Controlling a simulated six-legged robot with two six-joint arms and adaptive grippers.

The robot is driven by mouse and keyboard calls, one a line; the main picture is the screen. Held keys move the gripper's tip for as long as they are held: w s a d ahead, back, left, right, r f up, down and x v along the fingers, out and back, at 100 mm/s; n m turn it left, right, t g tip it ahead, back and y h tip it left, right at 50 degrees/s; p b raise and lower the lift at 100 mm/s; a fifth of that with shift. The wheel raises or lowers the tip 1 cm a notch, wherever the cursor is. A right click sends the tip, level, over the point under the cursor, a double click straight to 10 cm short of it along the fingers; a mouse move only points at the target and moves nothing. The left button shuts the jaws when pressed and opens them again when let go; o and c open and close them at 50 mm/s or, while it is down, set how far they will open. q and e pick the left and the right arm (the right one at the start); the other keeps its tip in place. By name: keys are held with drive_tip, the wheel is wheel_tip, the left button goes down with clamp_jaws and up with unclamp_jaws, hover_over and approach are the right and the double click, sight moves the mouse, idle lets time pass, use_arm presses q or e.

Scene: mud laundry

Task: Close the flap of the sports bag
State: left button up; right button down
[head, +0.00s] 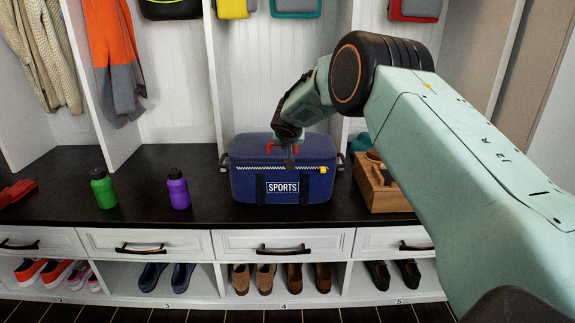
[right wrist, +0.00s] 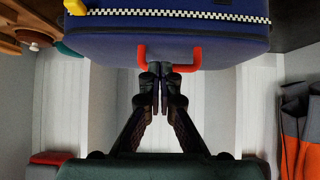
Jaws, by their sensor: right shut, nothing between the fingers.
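The navy blue sports bag (head: 245,182) stands on the dark bench top, its label reading SPORTS. Its flap (head: 240,150) lies over the top, with a checkered strip and a yellow tab along the front edge. A red handle (head: 270,147) on the flap shows beside the gripper. My right gripper (head: 290,160) is over the bag's top, fingers pointing down. In the right wrist view the fingers (right wrist: 162,92) are shut and empty, close to the red handle (right wrist: 187,68); I cannot tell whether they touch it. The flap also shows there (right wrist: 230,38). My left gripper is out of view.
A wooden crate (head: 382,198) stands close to the bag's right. A purple bottle (head: 178,190) and a green bottle (head: 103,190) stand left on the bench (head: 140,215). Vertical dividers rise behind. Clothes hang at the upper left, and shoes sit below the drawers.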

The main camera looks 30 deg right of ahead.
drive_tip(key=s+f+b, duration=0.1)
drive_tip(key=s+a+f+b, duration=0.2)
drive_tip(key=s, duration=0.1)
drive_tip(key=shift+s+a+b, duration=0.1)
drive_tip(key=shift+a+b, duration=0.05)
drive_tip(key=shift+b, duration=0.25)
